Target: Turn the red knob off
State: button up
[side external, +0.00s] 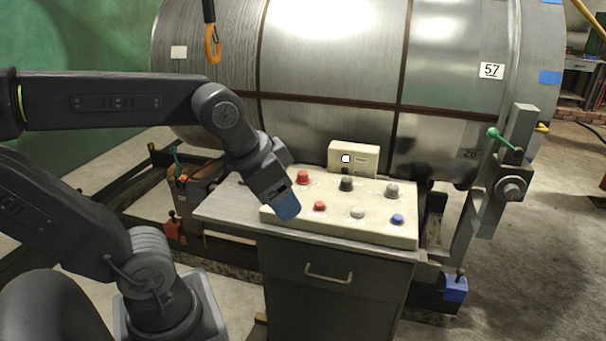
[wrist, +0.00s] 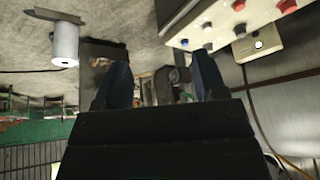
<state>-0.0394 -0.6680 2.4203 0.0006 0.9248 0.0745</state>
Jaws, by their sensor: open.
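The red knob (side external: 303,177) is at the back left of a cream control panel (side external: 400,236); which way it is turned is too small to tell. A smaller red button (side external: 320,206) sits in front of it. My gripper (side external: 287,207) hangs tilted at the panel's left side, left of and in front of the red knob, apart from it. In the wrist view its two blue fingers are spread with nothing between them, and the gripper (wrist: 163,80) is beside the panel. The red knob (wrist: 287,6) appears at the top right there.
A black knob (side external: 346,184) and a grey knob (side external: 392,190) share the back row; a pale button (side external: 357,212) and a blue button (side external: 397,219) are in front. A cream box (side external: 366,160) with a white round spot stands behind. A large metal drum (side external: 330,60) rises beyond.

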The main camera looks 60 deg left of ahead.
jog(key=w+a+r+m+g, duration=0.25)
jog(key=w+a, duration=0.35)
jog(key=w, duration=0.3)
jog(key=m+g, duration=0.3)
jog(key=m, duration=0.1)
send_over(304, 173)
notch_tip(304, 173, down, 9)
notch_tip(304, 173, down, 14)
jog(key=shift+a+r, duration=0.1)
jog(key=shift+r, duration=0.05)
jog(key=c, duration=0.9)
